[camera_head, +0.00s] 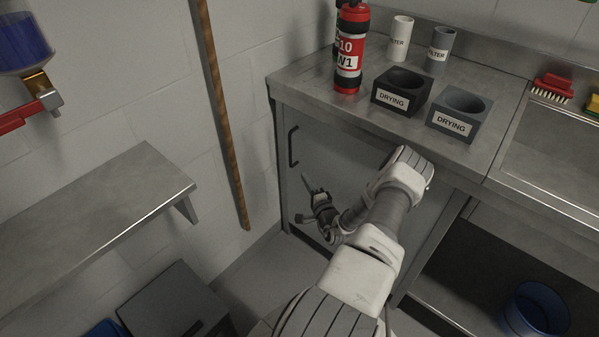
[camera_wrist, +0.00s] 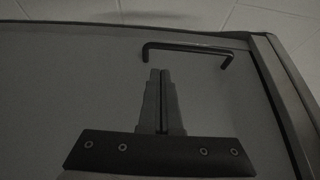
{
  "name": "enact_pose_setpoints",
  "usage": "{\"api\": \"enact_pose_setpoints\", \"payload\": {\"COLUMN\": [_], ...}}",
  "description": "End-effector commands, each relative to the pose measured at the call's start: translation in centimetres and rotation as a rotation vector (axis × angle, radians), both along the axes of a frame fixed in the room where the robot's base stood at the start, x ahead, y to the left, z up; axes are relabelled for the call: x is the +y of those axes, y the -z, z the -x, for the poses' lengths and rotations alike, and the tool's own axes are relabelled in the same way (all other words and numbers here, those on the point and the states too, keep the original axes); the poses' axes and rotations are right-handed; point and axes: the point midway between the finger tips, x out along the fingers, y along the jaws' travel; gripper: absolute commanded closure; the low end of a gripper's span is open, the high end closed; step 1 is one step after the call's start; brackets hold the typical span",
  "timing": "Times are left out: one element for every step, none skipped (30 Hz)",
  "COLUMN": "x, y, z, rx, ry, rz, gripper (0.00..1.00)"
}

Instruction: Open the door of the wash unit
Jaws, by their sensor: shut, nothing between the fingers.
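The wash unit's door (camera_head: 335,165) is a flat grey panel under the steel counter, and it looks closed. Its black bar handle (camera_head: 292,146) is upright near the door's left edge. My gripper (camera_head: 307,181) is in front of the door, below the handle in the head view. In the wrist view my gripper (camera_wrist: 160,72) has its fingers together and empty, just short of the handle. No contact with it shows.
A wooden pole (camera_head: 222,115) leans on the wall left of the unit. A metal shelf (camera_head: 90,215) and a grey box (camera_head: 172,305) stand left. Floor near the door is partly free.

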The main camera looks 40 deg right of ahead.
Motion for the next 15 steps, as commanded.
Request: {"api": "enact_pose_setpoints", "payload": {"x": [-0.3, -0.5, -0.7, -0.9, -1.1, -1.4, -1.7, -1.9, -2.2, -2.3, -2.5, -2.7, -2.8, -3.0, -3.1], "y": [0.1, 0.1, 0.2, 0.2, 0.2, 0.2, 0.2, 0.2, 0.2, 0.2, 0.2, 0.1, 0.1, 0.1, 0.1], "z": [-0.8, -1.2, -1.9, -2.4, -3.0, -3.7, -4.2, -4.7, -5.4, -5.8, -6.3, -6.8, -7.1, -7.4, -7.7], "rx": [-0.002, -0.002, -0.002, -0.003, -0.004, -0.002, -0.003, -0.002, -0.003, -0.002, -0.002, -0.004, -0.003, -0.002, -0.002], "ry": [-0.001, -0.002, -0.003, -0.004, -0.004, -0.004, -0.003, -0.004, -0.003, -0.004, -0.004, -0.004, -0.005, -0.004, -0.004], "rz": [0.002, 0.002, 0.002, 0.003, 0.004, 0.003, 0.003, 0.003, 0.003, 0.002, 0.002, 0.002, 0.001, 0.002, 0.002], "gripper": [1.0, 1.0, 1.0, 1.0, 1.0, 1.0, 1.0, 1.0, 1.0, 1.0, 1.0, 1.0, 1.0, 1.0, 1.0]}}
